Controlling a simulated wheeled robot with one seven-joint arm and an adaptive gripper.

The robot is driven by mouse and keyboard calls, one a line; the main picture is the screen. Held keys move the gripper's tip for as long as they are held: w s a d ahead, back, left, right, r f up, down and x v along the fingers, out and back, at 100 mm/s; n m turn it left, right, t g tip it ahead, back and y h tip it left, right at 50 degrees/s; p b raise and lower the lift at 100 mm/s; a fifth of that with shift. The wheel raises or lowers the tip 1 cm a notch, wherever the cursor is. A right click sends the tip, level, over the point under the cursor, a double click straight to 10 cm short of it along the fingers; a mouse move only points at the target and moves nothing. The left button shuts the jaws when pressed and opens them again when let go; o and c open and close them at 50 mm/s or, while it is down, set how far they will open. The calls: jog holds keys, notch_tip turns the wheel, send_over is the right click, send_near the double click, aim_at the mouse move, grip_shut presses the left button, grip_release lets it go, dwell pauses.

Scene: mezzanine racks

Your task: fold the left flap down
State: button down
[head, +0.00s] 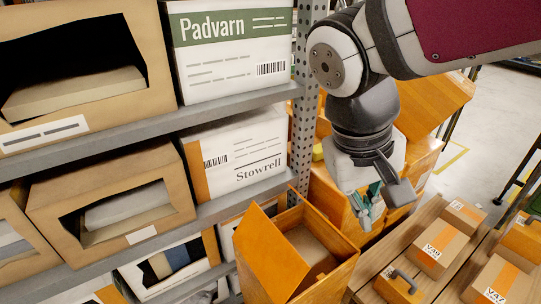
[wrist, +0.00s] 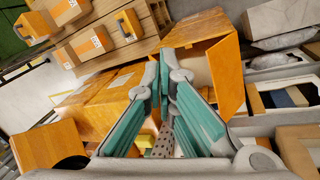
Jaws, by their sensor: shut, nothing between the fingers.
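An open orange box (head: 335,273) stands at the bottom centre of the head view. Its left flap (head: 263,252) is raised and tilted, and part of the inside shows to its right. My gripper (head: 365,222) is to the right of the box's back part, on the side away from the left flap, apart from that flap. In the wrist view my gripper (wrist: 165,62) has its teal-padded fingers together at the tips, with nothing between them. There the open box (wrist: 197,52) is just beyond the fingertips, and its flap (wrist: 229,75) shows to the right.
A metal rack with brown cartons (head: 110,205) and white printed boxes (head: 235,150) lines the left. A wooden pallet (head: 405,245) with orange and brown boxes (head: 440,248) is at the lower right. More orange boxes (head: 335,205) stand behind the gripper. Clear floor shows at right.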

jog(key=w+a+f+n+t+h+b, duration=0.15)
jog(key=w+a+f+h, duration=0.4)
jog(key=a, duration=0.55)
jog(key=n+t+b, duration=0.3)
jog(key=t+b, duration=0.1)
send_near(276, 236)
jog(key=shift+g+h, duration=0.25)
jog(key=b+x, duration=0.7)
jog(key=shift+w+a, duration=0.15)
jog(key=shift+w, duration=0.05)
